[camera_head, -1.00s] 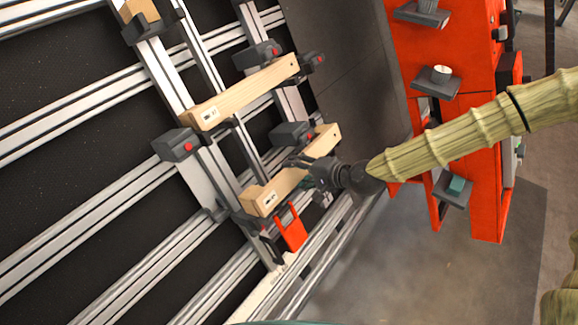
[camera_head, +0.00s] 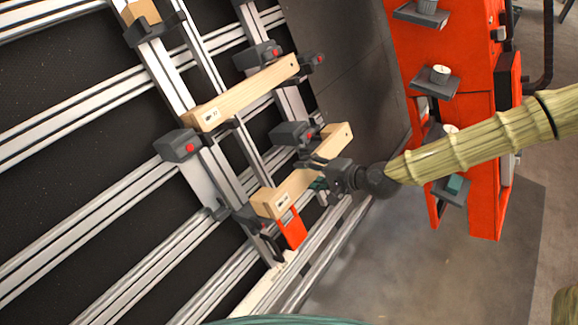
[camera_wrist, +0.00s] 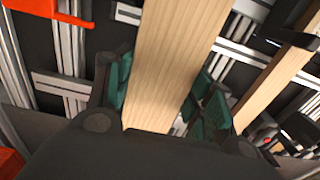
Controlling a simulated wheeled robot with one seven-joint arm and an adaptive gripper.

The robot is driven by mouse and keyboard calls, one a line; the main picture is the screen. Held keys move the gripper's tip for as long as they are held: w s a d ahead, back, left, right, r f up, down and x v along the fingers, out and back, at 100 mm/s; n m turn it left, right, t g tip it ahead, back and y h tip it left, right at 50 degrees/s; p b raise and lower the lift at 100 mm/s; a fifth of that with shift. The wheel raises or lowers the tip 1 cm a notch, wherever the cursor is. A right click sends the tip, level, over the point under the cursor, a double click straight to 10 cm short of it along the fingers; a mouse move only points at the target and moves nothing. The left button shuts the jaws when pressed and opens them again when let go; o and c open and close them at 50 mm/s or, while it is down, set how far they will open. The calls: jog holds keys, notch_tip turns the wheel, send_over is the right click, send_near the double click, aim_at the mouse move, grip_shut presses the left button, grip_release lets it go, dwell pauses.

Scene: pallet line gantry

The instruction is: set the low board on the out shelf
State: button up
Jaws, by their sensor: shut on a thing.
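In the wrist view the board (camera_wrist: 172,60) runs between the teal finger pads of my gripper (camera_wrist: 165,95). Whether the board still touches a bracket is hard to tell. I cannot tell which surface is the out shelf.
A second board (camera_head: 240,93) rests on brackets above. Dark clamps with red knobs (camera_head: 178,146) stick out from the rails. An orange tab (camera_head: 291,230) hangs below the low board. An orange cabinet (camera_head: 455,110) with small grey ledges stands at right. Open floor (camera_head: 400,270) lies below it.

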jog(key=shift+d+r, duration=0.1)
jog(key=p+v, duration=0.2)
jog(key=v, duration=0.4)
jog(key=shift+s+d+p, duration=0.25)
jog(key=shift+p, duration=0.05)
dwell(1.2)
jog(key=shift+r, duration=0.15)
